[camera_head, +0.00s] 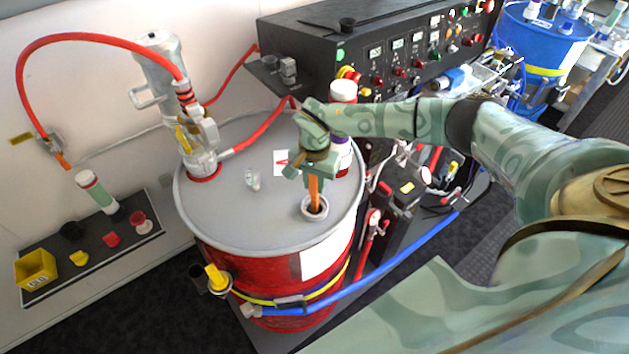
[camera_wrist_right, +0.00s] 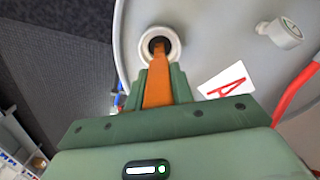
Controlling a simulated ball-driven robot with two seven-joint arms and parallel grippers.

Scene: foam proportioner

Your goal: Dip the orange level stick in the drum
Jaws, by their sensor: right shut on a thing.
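The orange level stick (camera_head: 314,190) is upright, its lower end at or inside the round opening (camera_head: 315,207) in the lid of the red drum (camera_head: 270,266). My right gripper (camera_head: 313,172) is shut on the stick just above the opening. In the right wrist view the orange stick (camera_wrist_right: 157,85) runs from between the green fingers (camera_wrist_right: 160,92) to the dark hole of the white-rimmed opening (camera_wrist_right: 160,42). How deep the stick sits is hidden. My left gripper is not in view.
A pump (camera_head: 165,75) with a red hose (camera_head: 80,38) stands on the lid's left. A small clear cap (camera_head: 252,180) and a white card (camera_head: 281,163) lie on the lid. A black control panel (camera_head: 390,50) stands behind. A dark tray (camera_head: 90,248) holds small parts at left.

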